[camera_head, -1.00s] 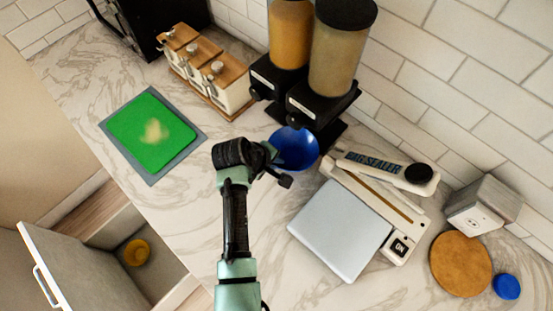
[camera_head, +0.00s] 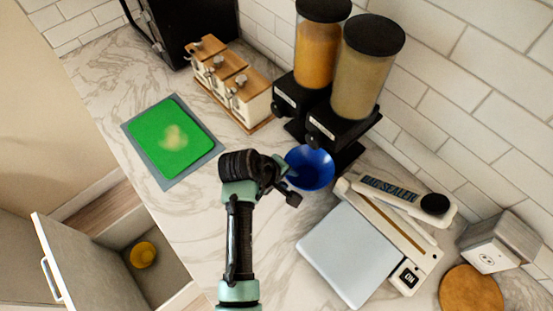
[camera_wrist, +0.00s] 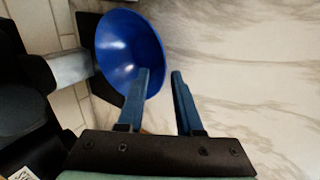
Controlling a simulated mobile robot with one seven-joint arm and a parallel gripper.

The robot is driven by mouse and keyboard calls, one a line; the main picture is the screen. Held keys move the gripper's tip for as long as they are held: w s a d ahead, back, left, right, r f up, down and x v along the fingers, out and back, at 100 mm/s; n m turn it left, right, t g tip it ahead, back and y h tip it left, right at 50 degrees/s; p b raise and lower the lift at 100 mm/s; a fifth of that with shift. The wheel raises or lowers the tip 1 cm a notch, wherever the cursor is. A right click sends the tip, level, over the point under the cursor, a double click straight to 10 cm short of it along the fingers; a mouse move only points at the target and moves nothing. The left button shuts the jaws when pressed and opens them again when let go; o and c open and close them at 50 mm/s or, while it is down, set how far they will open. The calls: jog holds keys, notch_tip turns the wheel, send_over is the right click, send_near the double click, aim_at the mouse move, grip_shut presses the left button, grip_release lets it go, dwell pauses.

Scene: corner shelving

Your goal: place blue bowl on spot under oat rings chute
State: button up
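The blue bowl (camera_head: 312,166) is at the foot of the right-hand dispenser (camera_head: 366,75), which holds beige contents, just in front of its black chute. Its label is too small to read. My gripper (camera_head: 284,183) is at the bowl's near left side in the head view. In the wrist view, my gripper (camera_wrist: 160,72) has its two blue fingers apart. The left finger overlaps the bowl (camera_wrist: 122,45), and the bowl's right rim shows in the gap between the fingers. Contact with the rim cannot be told. The spot under the bowl is hidden.
A second dispenser (camera_head: 315,48) with orange contents stands to the left. A bag sealer (camera_head: 388,200) and a pale flat plate (camera_head: 348,252) lie close on the right. Wooden-lidded jars (camera_head: 250,98) stand behind left. A green board (camera_head: 170,143) lies left. A drawer holds a yellow bowl (camera_head: 143,254).

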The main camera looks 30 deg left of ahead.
jog(key=v, duration=0.9)
jog(key=w+d+r+m+t+y, duration=0.1)
jog(key=w+r+m+t, duration=0.15)
jog(key=w+r, duration=0.45)
jog(key=w+r+m+t+y, duration=0.2)
jog(key=w+r+t, duration=0.2)
jog(key=r, duration=0.6)
jog(key=w+d+r+m+t, duration=0.1)
jog(key=d+r+m+t, duration=0.1)
jog(key=r, duration=0.6)
jog(key=w+d+r+m+t, duration=0.1)
jog(key=d+r+t, duration=0.15)
jog(key=r, duration=0.55)
jog(key=s+d+r+m+t, duration=0.2)
jog(key=s+d+r+t, duration=0.1)
jog(key=r, duration=0.6)
jog(key=s+d+r+m+t, duration=0.2)
jog(key=s+d+r+t, duration=0.1)
jog(key=s+r, duration=0.3)
jog(key=s+d+r+m+t, duration=0.2)
jog(key=s+d+r+t, duration=0.1)
jog(key=r, duration=0.8)
jog(key=shift+s+d+r+t+h, duration=0.35)
jog(key=shift+s+t, duration=0.55)
jog(key=shift+s, duration=0.3)
